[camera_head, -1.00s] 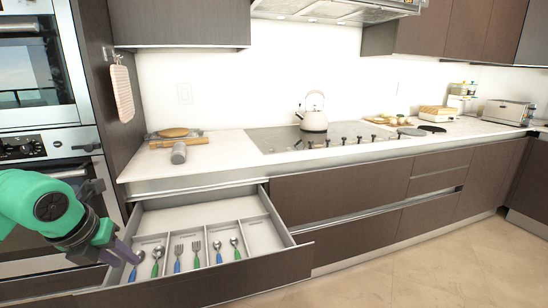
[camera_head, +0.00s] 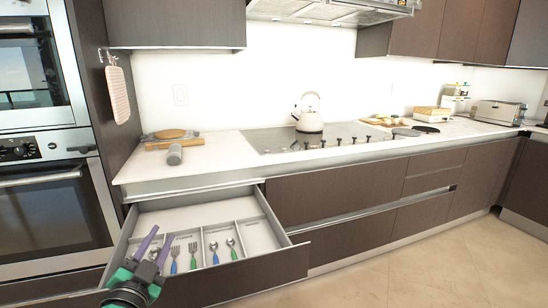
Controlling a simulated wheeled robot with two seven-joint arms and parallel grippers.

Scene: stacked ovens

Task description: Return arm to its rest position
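My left gripper (camera_head: 150,246) shows at the lower left, in front of and over the left end of the open drawer (camera_head: 262,268). Its two purple fingers are spread apart and point up and away, with nothing seen between them. The green wrist is at the bottom edge of the picture. It hides the left part of the drawer's front. My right gripper and arm are not in view.
The open drawer holds several forks and spoons, such as a green-handled fork (camera_head: 193,256) and a spoon (camera_head: 231,248). Ovens (camera_head: 50,210) stand at the left. The counter (camera_head: 215,155) bears a kettle (camera_head: 309,114) and boards. The floor (camera_head: 400,262) at the right is clear.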

